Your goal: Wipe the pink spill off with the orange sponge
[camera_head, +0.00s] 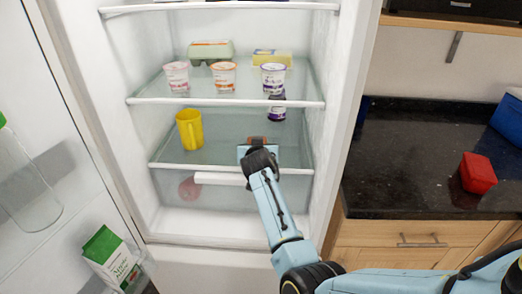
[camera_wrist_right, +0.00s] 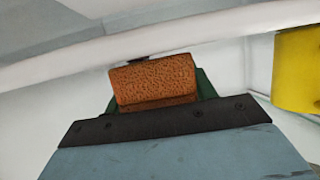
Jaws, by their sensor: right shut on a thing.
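My right gripper (camera_head: 258,148) reaches into the open fridge over the lower glass shelf (camera_head: 225,150). It is shut on the orange sponge (camera_wrist_right: 155,80), which sticks out beyond the jaws in the right wrist view; a bit of the sponge (camera_head: 257,140) shows in the head view. I cannot tell whether the sponge touches the shelf. I see no clear pink spill on the shelf; the gripper hides part of it. A round pinkish shape (camera_head: 189,187) shows below the shelf edge, behind the clear drawer front. My left gripper is not in view.
A yellow mug (camera_head: 189,130) stands left of the gripper and also shows in the wrist view (camera_wrist_right: 297,70). A dark purple jar (camera_head: 277,112) stands behind. Several yogurt cups (camera_head: 224,77) stand on the shelf above. The fridge wall (camera_head: 325,120) is close on the right.

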